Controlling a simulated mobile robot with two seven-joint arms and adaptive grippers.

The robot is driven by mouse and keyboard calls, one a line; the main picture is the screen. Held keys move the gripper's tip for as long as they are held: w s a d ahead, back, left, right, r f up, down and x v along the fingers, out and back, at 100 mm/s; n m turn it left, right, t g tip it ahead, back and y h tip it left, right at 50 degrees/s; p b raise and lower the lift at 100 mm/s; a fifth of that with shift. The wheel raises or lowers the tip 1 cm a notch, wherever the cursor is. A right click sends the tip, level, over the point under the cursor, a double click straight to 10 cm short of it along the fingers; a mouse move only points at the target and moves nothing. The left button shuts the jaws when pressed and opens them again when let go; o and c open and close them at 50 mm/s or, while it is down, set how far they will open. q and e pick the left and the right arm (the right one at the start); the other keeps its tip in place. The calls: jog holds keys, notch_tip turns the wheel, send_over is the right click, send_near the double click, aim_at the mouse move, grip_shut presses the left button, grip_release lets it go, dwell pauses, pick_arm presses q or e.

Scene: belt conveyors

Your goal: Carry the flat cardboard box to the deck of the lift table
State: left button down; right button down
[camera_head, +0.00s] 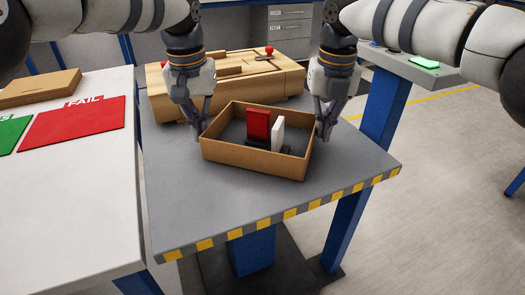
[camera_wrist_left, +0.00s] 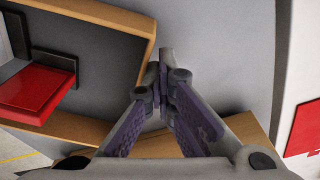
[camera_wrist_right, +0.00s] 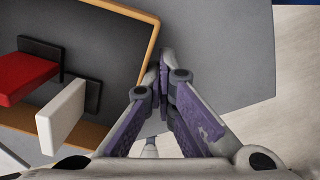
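The flat cardboard box (camera_head: 250,157) is open-topped and holds a red block and a white block on dark stands. It is over the grey deck (camera_head: 215,203) of the lift table, low and roughly level; I cannot tell if its bottom touches. My left gripper (camera_head: 202,132) is at the box's left side, its fingers closed at the wall, which shows in the left wrist view (camera_wrist_left: 148,45). My right gripper (camera_head: 323,132) is at the right side in the same way, and the wall shows in the right wrist view (camera_wrist_right: 152,42). The fingers partly hide the wall.
A wooden case with a red knob (camera_head: 269,50) stands behind the box on the deck. A white table (camera_head: 75,190) with red (camera_head: 75,127) and green panels and a brown flat piece (camera_head: 38,88) adjoins at left. The deck's striped front edge (camera_head: 290,213) is clear.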

pick_arm(q)
jog(key=c, duration=1.9)
grip_release()
jog(key=shift+a+r, duration=0.1)
jog(key=shift+a, duration=0.5)
jog(key=shift+c, duration=0.2)
pick_arm(e)
jog(key=shift+d+r, duration=0.15)
jog(key=shift+d, duration=0.45)
pick_arm(q)
jog(key=shift+a, duration=0.1)
pick_arm(e)
jog(key=c, duration=1.9)
grip_release()
jog(key=shift+d, duration=0.15)
jog(key=shift+c, duration=0.2)
jog(key=shift+r, duration=0.1)
pick_arm(q)
notch_tip(320, 180, up, 12)
jog(key=s, duration=0.1)
pick_arm(e)
notch_tip(320, 180, up, 12)
jog(key=shift+s, duration=0.45)
